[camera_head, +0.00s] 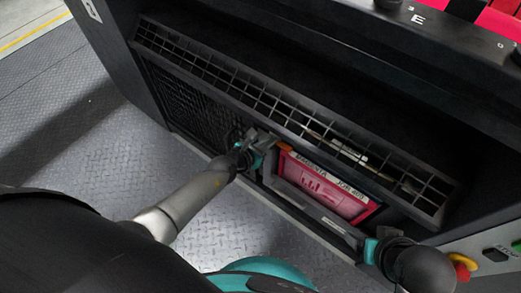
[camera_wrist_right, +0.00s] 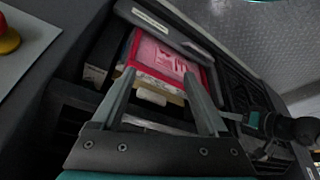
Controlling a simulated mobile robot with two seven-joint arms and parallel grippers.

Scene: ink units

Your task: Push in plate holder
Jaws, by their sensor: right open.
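The plate holder (camera_head: 268,172) is a dark frame low in the black machine's opening. It surrounds a pink-red ink unit with lettering (camera_head: 325,190), which also shows in the right wrist view (camera_wrist_right: 165,55). My left gripper (camera_head: 262,138) is at the holder's left end, close to the grille; whether its fingers touch the holder, or are apart, is unclear. My right gripper (camera_head: 350,236) is at the holder's lower right side. In the wrist view its two fingers (camera_wrist_right: 158,78) are spread with nothing clamped between them, pointing at the pink unit.
A long black grid rack (camera_head: 290,120) runs above the holder and limits room there. A control panel with red and green buttons (camera_head: 462,268) is at the lower right. Grey tread-plate floor (camera_head: 110,150) is clear on the left.

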